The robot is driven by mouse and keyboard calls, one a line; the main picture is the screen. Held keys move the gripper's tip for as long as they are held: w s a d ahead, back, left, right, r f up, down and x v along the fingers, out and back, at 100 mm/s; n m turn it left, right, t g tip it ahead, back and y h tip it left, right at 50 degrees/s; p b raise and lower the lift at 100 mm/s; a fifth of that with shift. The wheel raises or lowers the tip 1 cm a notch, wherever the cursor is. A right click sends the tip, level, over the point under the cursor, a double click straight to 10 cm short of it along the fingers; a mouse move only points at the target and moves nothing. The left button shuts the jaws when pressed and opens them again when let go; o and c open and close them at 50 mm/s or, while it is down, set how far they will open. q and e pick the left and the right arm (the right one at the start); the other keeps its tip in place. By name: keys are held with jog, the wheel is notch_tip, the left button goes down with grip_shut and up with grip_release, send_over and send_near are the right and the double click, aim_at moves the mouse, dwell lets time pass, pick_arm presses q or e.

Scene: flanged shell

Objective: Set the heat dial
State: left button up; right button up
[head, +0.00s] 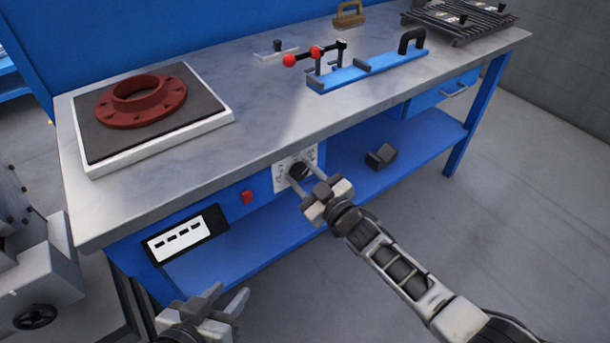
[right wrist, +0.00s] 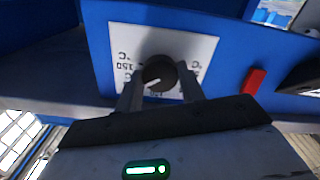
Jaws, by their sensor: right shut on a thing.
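The heat dial is a round black knob (head: 298,171) on a white scale plate (head: 282,178) on the blue front of the bench. In the right wrist view the knob (right wrist: 158,72) shows a white pointer line, and the plate (right wrist: 205,47) carries printed temperature marks, with "150" readable at the left. My right gripper (head: 299,183) is shut on the knob, one finger on each side; its fingers also show in the right wrist view (right wrist: 160,92). My left gripper (head: 228,297) is open and empty, low in front of the bench, away from the dial.
A red switch (head: 247,197) and a panel with a display (head: 184,235) sit left of the dial. On the bench top are a red-brown flange (head: 140,100) on a dark plate, a blue clamp fixture (head: 370,70) and a brush (head: 348,15). A grey block (head: 381,156) lies on the lower shelf.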

jog(key=m, duration=0.7)
jog(key=shift+f+m, duration=0.1)
jog(key=shift+m, duration=0.3)
pick_arm(q)
jog(key=shift+w+r, duration=0.15)
pick_arm(e)
jog(key=shift+m, duration=0.4)
jog(key=o, duration=1)
jog(key=shift+c, duration=0.2)
jog(key=shift+s, duration=0.1)
pick_arm(q)
jog(key=shift+a+r+p, duration=0.1)
jog(key=shift+r+p, duration=0.15)
jog(key=shift+p, duration=0.7)
pick_arm(e)
jog(key=v, duration=1.6)
